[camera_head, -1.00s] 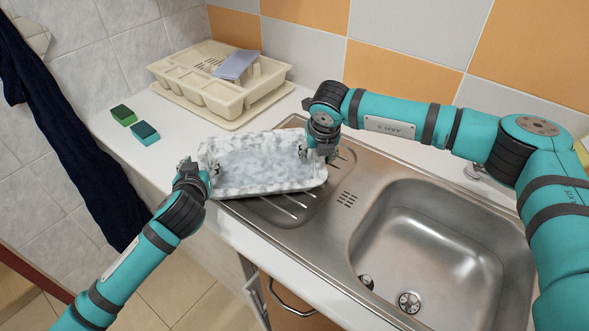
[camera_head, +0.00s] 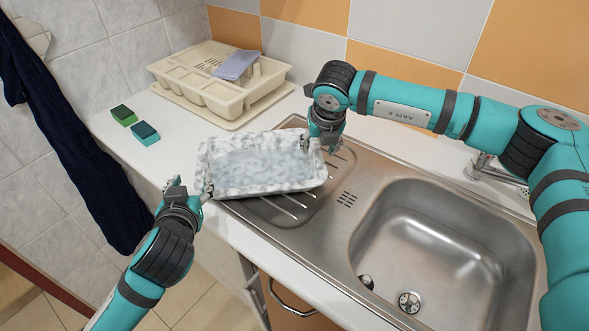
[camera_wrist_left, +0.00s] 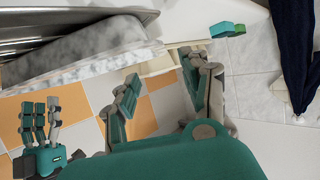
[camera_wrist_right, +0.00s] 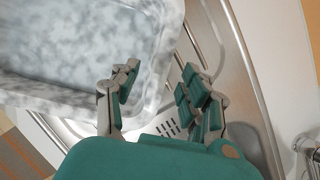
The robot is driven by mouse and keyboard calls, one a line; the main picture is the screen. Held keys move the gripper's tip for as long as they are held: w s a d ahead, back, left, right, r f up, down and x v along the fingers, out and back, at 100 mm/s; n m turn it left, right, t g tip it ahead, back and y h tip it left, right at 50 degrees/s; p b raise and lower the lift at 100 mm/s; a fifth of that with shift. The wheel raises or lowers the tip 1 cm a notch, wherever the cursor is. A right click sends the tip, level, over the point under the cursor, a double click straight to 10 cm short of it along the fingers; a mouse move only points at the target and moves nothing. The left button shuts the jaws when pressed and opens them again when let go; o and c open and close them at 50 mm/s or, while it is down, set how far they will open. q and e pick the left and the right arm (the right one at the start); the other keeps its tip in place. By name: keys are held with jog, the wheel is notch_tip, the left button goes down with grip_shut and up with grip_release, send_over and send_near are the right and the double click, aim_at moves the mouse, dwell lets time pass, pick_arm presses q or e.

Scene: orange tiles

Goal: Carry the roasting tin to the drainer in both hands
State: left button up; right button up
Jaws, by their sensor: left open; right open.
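The roasting tin (camera_head: 262,170) is a shallow grey-white mottled tray. It rests over the left end of the ribbed metal drainer (camera_head: 282,207), with its left part towards the worktop. My left gripper (camera_head: 190,192) is open and empty just off the tin's left end; in the left wrist view its fingers (camera_wrist_left: 162,72) are apart and the tin (camera_wrist_left: 85,62) is beyond them. My right gripper (camera_head: 327,142) is open at the tin's right end. In the right wrist view one finger overlaps the rim, the other is over the drainer; contact cannot be told.
A cream cutlery rack (camera_head: 222,95) with a lilac item (camera_head: 235,65) stands at the back left. Two green sponges (camera_head: 145,132) lie on the white worktop (camera_head: 165,160). The empty sink bowl (camera_head: 430,240) is at the right, with a tap (camera_head: 482,165) behind. A dark cloth hangs left.

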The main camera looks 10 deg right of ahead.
jog(key=v, duration=0.7)
jog(key=shift+s, duration=0.1)
